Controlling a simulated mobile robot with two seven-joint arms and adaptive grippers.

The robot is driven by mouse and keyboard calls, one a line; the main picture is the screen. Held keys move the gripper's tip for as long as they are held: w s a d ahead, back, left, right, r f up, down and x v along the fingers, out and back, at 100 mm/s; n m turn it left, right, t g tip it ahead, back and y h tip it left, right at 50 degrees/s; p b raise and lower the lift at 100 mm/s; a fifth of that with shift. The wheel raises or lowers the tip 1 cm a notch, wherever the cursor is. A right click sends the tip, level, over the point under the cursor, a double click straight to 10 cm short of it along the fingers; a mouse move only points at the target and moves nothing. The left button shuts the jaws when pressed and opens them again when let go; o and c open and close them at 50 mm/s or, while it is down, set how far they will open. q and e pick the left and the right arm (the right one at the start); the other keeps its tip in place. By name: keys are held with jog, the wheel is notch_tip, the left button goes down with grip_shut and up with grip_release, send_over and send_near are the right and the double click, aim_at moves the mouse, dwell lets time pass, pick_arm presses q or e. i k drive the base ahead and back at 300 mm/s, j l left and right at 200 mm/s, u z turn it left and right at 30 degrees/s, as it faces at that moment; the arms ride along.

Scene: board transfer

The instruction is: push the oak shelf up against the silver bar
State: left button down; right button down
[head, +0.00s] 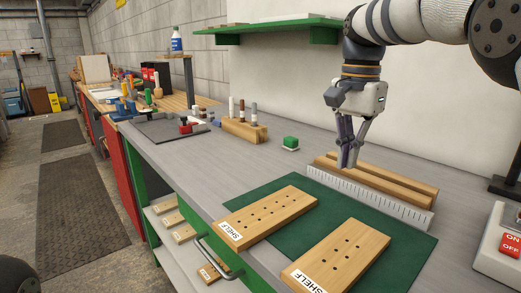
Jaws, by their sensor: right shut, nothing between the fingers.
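Two light wooden boards with rows of dark holes, both labelled SHELF, lie flat: the left shelf board (268,214) and the right shelf board (345,256). They look alike in wood; I cannot tell which one is the oak shelf. The silver bar (370,199), with dark tick marks along its face, stands behind the green mat, apart from both boards. Whether the fingertips touch anything there is unclear. My left gripper is not in view.
Wooden strips (400,184) lie directly behind the bar. A green mat (290,195) lies under the boards. A switch box (497,250) is at the right edge.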

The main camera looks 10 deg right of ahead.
aim_at(245, 227)
jog(key=k+j, duration=0.5)
jog(key=k, duration=0.15)
jog(key=k+j, duration=0.5)
jog(key=k, duration=0.15)
